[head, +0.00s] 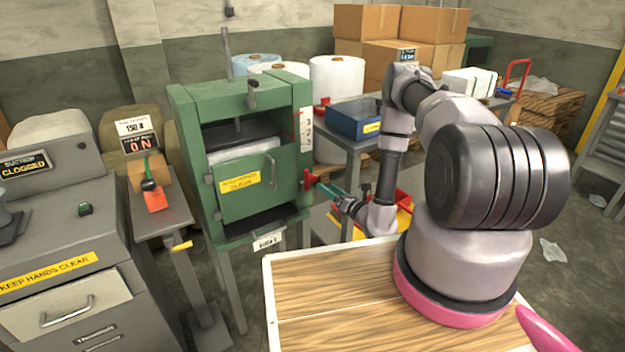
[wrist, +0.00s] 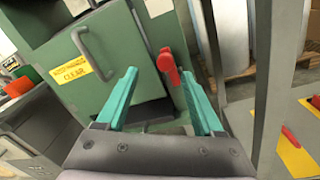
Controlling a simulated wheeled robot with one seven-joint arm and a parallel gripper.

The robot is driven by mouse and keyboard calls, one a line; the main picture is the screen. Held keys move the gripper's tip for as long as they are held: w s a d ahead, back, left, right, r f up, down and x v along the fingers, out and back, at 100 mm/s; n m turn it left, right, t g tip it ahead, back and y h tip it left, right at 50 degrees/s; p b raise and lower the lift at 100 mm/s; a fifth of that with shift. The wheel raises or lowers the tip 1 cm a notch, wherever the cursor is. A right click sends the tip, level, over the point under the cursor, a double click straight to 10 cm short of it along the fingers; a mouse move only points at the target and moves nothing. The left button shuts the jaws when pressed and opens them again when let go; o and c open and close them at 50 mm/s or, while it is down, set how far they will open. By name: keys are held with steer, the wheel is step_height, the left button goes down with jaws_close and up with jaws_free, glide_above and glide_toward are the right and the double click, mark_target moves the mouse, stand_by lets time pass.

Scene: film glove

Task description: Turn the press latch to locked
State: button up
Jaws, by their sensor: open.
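The green press (head: 245,100) stands left of my arm, its door front marked by a yellow label (head: 240,181). The red press latch (head: 309,180) is on the press's right front edge. In the wrist view the latch (wrist: 168,64) is a red handle with a rounded end, slightly tilted. My gripper (head: 322,187) is at the latch, with teal fingers. In the wrist view my gripper (wrist: 159,73) is open, and the latch appears between the fingertips, nearer the right one. I cannot tell whether a finger touches it. The latch's lock markings are not readable.
The door's bar handle (head: 271,172) stands left of the latch. A numbered white scale (head: 306,130) is above it. A blue bin (head: 353,121) on a table is behind to the right. A wooden-topped surface (head: 335,300) lies in front.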

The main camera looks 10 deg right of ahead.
mark_target(314, 179)
steer(key=shift+h, duration=0.3)
steer(key=x, duration=0.6)
steer(key=f+x, duration=0.1)
steer(key=x, duration=0.3)
steer(key=shift+w+d+f, duration=0.1)
steer(key=shift+w+d, duration=0.05)
jaws_close()
stand_by(1.0)
